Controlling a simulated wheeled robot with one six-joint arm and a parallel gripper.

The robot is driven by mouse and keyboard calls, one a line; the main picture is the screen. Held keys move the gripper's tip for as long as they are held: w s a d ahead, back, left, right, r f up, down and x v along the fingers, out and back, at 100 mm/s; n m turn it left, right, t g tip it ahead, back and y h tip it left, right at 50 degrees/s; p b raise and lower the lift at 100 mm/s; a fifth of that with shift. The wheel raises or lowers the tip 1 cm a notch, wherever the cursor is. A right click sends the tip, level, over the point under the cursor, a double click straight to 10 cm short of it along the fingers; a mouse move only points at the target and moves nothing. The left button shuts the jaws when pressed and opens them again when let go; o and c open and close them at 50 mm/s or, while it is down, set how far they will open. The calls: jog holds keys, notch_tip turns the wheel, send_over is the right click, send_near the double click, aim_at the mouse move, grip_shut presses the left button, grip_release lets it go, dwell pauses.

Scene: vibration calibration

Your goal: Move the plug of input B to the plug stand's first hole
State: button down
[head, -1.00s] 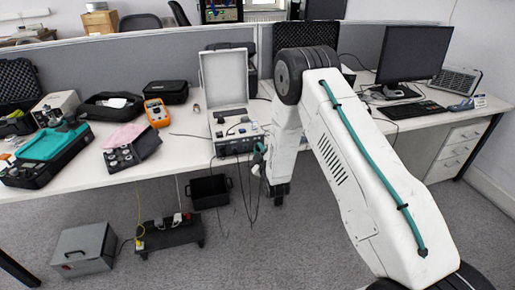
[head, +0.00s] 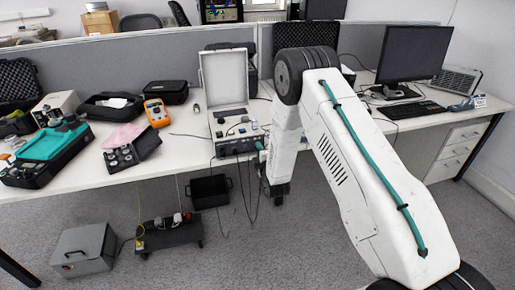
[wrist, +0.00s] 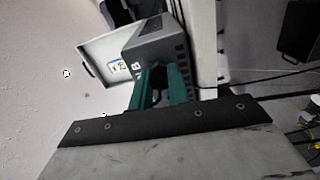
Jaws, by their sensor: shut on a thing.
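The white instrument case (head: 231,130) stands open on the table with its lid raised. Dark leads hang from its front edge. My gripper (head: 261,147) is at the right end of the case's front, partly hidden by my own arm. In the wrist view, the green fingers of my gripper (wrist: 161,86) are close together, beside a grey box-shaped body (wrist: 160,44). They are shut on a small dark thing, mostly hidden, which appears to be the plug. I cannot read its input label or tell whether it is seated. I cannot make out the plug stand for certain.
A low black stand (head: 168,237) with a white and a red plug is on the floor, next to a black bin (head: 210,203). An orange meter (head: 157,112) and open cases lie left on the table. A monitor (head: 411,54) is at the right.

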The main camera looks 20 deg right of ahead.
jog(key=shift+n, duration=0.4)
jog(key=shift+n, duration=1.1)
jog(key=shift+n, duration=1)
jog(key=c, duration=1.2)
grip_release()
jog(key=shift+s, duration=0.1)
jog(key=shift+s, duration=2.4)
